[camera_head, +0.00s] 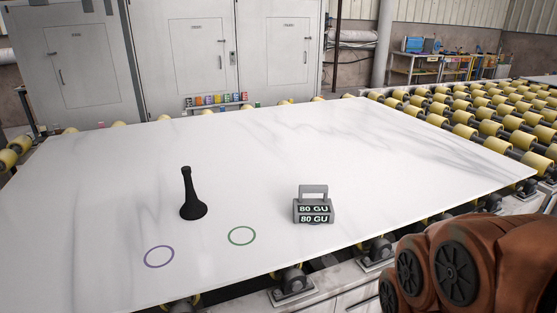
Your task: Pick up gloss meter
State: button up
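The gloss meter (313,207) is a small grey box with a handle on top and two dark displays reading "80 GU". It stands upright on the white marbled stone slab (270,140), near the slab's front edge, right of centre. Part of my arm, brown with dark round joint caps, shows at the lower right, apart from the gloss meter. My gripper is not in the picture, so its state is hidden.
A black flared object with a narrow neck (191,196) stands left of the gloss meter. A green ring (241,236) and a purple ring (159,257) are marked on the slab. Yellow rollers (470,113) lie beyond the slab's right edge. The slab's back half is clear.

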aim_at(305, 211)
jog(key=k, duration=0.65)
jog(key=z, duration=0.05)
jog(key=i, duration=1.2)
jog(key=u, duration=0.85)
